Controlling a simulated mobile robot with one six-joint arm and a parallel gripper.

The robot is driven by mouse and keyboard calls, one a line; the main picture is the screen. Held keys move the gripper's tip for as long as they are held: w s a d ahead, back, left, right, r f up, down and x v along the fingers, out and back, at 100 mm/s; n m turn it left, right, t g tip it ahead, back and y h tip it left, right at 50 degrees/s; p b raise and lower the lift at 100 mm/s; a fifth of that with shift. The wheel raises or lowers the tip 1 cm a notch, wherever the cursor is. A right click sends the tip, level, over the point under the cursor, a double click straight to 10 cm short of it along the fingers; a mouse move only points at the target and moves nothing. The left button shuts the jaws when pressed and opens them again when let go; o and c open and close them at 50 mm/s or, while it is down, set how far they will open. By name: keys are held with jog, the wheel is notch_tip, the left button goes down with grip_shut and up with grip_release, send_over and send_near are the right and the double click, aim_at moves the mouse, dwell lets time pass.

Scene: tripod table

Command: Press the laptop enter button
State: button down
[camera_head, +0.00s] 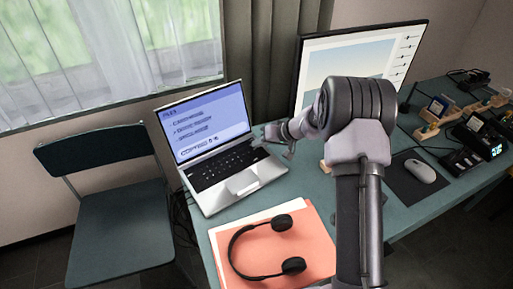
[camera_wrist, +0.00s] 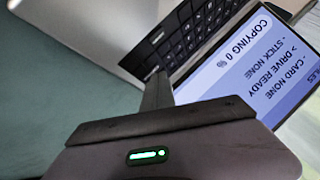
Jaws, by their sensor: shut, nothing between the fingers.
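The open laptop (camera_head: 208,197) stands on the left part of the desk, its lit screen (camera_head: 207,122) facing me. Its black keyboard (camera_head: 222,166) also shows in the wrist view (camera_wrist: 190,32). My gripper (camera_head: 265,142) is shut and empty, at the keyboard's right end beside the screen's lower right corner. In the wrist view its narrow closed fingers (camera_wrist: 157,88) point at the keyboard's corner; I cannot tell whether they touch. The enter key cannot be made out clearly. The screen (camera_wrist: 255,65) reads "COPYING 0 %", "STICK NONE", "DRIVE READY" and "CARD NONE".
A monitor (camera_head: 345,62) stands behind my arm. Black headphones (camera_head: 237,262) lie on an orange folder (camera_head: 312,250) in front of the laptop. A mouse (camera_head: 420,171) on a dark pad and several small devices are at right. A chair (camera_head: 118,222) stands left of the desk.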

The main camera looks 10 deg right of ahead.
jog(key=shift+r, duration=0.7)
jog(key=shift+r+p, duration=0.85)
jog(key=shift+r, duration=1.65)
